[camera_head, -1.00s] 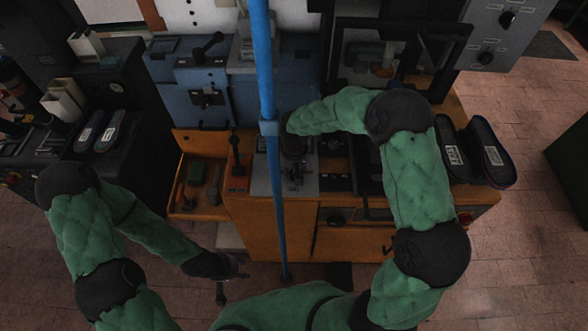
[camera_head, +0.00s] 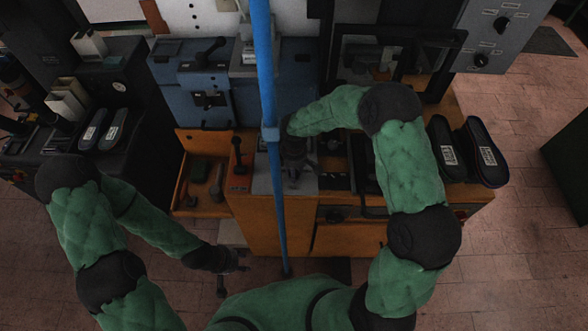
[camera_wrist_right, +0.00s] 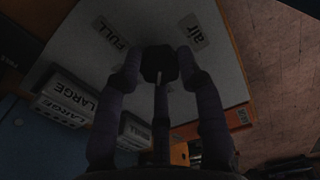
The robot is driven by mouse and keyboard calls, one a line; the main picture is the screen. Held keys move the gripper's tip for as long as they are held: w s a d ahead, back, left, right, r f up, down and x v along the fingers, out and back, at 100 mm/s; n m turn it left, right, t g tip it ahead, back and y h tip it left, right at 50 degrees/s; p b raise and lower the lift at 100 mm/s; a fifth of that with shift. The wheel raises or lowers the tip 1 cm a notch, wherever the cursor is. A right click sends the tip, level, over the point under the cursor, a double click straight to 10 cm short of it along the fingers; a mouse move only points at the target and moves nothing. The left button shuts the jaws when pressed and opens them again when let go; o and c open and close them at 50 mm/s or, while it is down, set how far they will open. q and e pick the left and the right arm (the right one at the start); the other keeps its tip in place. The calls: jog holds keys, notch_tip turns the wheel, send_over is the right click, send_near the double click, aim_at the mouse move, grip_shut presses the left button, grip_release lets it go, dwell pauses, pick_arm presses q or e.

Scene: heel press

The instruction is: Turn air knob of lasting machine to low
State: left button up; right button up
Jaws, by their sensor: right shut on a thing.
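In the right wrist view, a dark faceted knob (camera_wrist_right: 158,63) sits on a pale panel, near a label reading "air" (camera_wrist_right: 192,33) and one reading "FULL" (camera_wrist_right: 110,33). My right gripper (camera_wrist_right: 160,72) is shut on this knob, with fingers on both sides of it. A thin light line shows on the knob's near side. In the head view, my right gripper (camera_head: 293,172) is dark and blurred over the machine's grey top; the knob is hidden there. My left gripper (camera_head: 232,282) hangs low, away from the machine, with its fingers apart and empty.
A blue pole (camera_head: 268,100) stands close before the right gripper. Two dark shoe parts (camera_head: 465,150) lie right of the right arm. An orange tray (camera_head: 183,195) with tools is left. Boxes marked "LARGE" (camera_wrist_right: 65,98) stand beside the panel.

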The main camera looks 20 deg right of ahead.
jog(key=shift+n, duration=0.4)
jog(key=o, duration=1.1)
jog(key=shift+o, duration=0.2)
notch_tip(320, 180, up, 12)
dwell(0.4)
